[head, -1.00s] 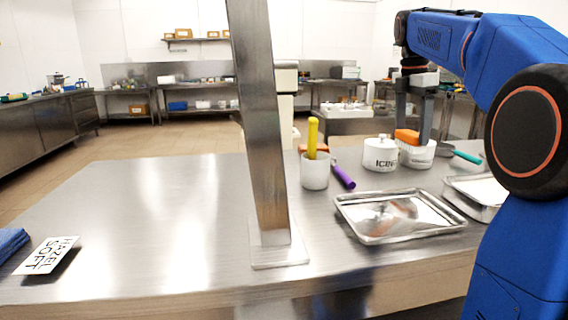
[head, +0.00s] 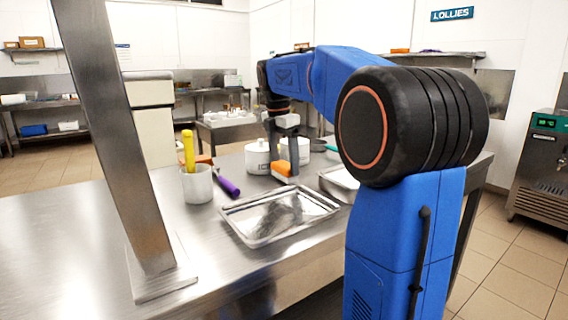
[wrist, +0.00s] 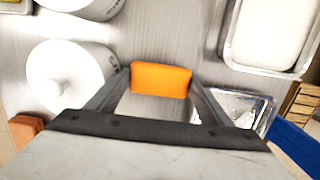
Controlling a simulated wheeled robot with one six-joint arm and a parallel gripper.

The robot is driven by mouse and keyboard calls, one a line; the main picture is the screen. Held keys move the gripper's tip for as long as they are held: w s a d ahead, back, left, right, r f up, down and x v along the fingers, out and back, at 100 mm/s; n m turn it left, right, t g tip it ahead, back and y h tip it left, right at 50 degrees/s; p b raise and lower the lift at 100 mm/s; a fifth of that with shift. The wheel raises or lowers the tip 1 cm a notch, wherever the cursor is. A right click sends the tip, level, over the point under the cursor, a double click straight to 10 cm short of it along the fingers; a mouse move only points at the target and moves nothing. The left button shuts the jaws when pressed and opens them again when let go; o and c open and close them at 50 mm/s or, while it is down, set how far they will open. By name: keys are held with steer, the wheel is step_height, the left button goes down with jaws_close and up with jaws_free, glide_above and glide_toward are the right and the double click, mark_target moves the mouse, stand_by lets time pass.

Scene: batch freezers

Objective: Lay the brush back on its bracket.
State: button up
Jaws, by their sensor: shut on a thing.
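My gripper (head: 284,150) is shut on an orange block-like piece, which looks like the brush (head: 285,168). In the wrist view the brush (wrist: 160,79) sits crosswise between the fingertips of my gripper (wrist: 160,88). In the head view it has a pale underside and is low, in front of two white tubs and just beyond the shiny metal tray. I cannot tell whether it touches the table. No bracket can be made out clearly in either view.
The lidded white tub (head: 258,158) marked ICING is left of my gripper. A shiny tray (head: 237,229) lies nearer. A white cup (head: 197,187) with a yellow-handled tool and a purple handle (head: 228,187) are to the left. A steel post (head: 115,140) stands on the table. A freezer (head: 540,165) is far right.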

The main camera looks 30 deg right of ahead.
steer(key=shift+f, duration=0.3)
steer(key=shift+f, duration=0.1)
steer(key=o, duration=0.9)
